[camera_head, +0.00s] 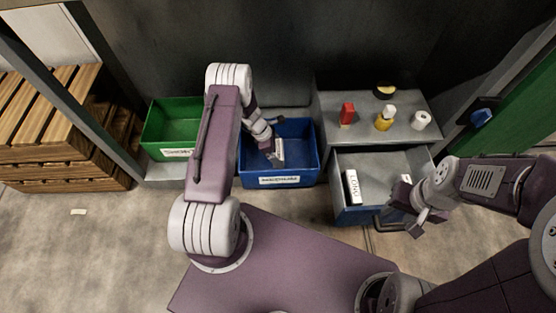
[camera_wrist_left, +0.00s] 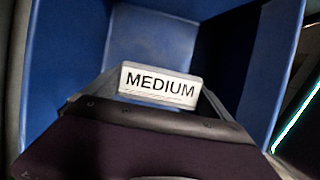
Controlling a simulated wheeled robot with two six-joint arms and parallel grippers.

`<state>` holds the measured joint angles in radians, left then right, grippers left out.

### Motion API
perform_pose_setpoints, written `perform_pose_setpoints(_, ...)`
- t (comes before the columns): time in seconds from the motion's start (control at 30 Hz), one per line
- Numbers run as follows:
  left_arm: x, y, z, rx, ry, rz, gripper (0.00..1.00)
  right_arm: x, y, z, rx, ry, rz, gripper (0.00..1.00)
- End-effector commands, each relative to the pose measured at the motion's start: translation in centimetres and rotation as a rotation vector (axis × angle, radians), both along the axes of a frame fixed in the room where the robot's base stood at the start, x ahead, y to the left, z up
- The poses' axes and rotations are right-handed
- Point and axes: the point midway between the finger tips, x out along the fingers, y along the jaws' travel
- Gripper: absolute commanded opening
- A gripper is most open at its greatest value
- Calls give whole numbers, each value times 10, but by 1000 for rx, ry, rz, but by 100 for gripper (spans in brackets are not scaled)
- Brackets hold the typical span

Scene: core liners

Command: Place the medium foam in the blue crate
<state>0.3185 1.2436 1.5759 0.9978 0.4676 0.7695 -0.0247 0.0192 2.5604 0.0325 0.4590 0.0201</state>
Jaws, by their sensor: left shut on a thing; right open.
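The medium foam, a white block with a "MEDIUM" label, is in the left wrist view (camera_wrist_left: 160,85) and in the head view (camera_head: 279,150). My left gripper (camera_head: 274,155) is shut on it, inside the opening of the blue crate (camera_head: 280,181). The crate's blue walls surround the foam in the left wrist view (camera_wrist_left: 70,60). I cannot tell whether the foam touches the crate floor. The crate has a "MEDIUM" label on its front. My right gripper (camera_head: 421,219) is open near the front of the drawer at the right.
A green crate (camera_head: 158,134) stands to the left of the blue one. An open drawer (camera_head: 377,168) holds a white "LONG" block (camera_head: 352,187) and another white piece. A red item (camera_head: 347,113), a yellow bottle (camera_head: 384,121) and a white roll (camera_head: 421,120) stand on the cabinet.

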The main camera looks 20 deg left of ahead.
Motion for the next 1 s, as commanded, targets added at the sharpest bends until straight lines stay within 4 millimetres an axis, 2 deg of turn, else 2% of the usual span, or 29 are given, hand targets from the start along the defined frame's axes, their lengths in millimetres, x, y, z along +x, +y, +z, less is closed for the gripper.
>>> perform_pose_setpoints(0.07,0,0,-1,1,-1,-1,56,0,0,0,0,-1,0,43)
perform_pose_setpoints(0.23,0,0,-32,-1,1,-2,56,0,0,-24,0,-1,0,43)
perform_pose_setpoints(0.3,0,0,-39,0,-1,-2,56,0,0,-29,0,-1,0,43)
perform_pose_setpoints(0.43,0,0,-35,1,-2,-1,56,0,0,-25,0,-1,0,43)
perform_pose_setpoints(0.63,0,0,-39,0,-1,-2,56,0,0,-28,0,-1,0,43)
perform_pose_setpoints(0.67,0,0,-39,0,-1,-2,98,0,0,-27,0,-1,0,43)
perform_pose_setpoints(0.7,0,0,-38,0,-1,-2,100,0,0,-27,0,-1,0,43)
perform_pose_setpoints(0.9,0,0,-37,0,-1,-2,100,0,0,-26,0,-1,0,43)
perform_pose_setpoints(1.0,0,2,-25,1,-1,-1,100,0,0,-16,0,-1,0,43)
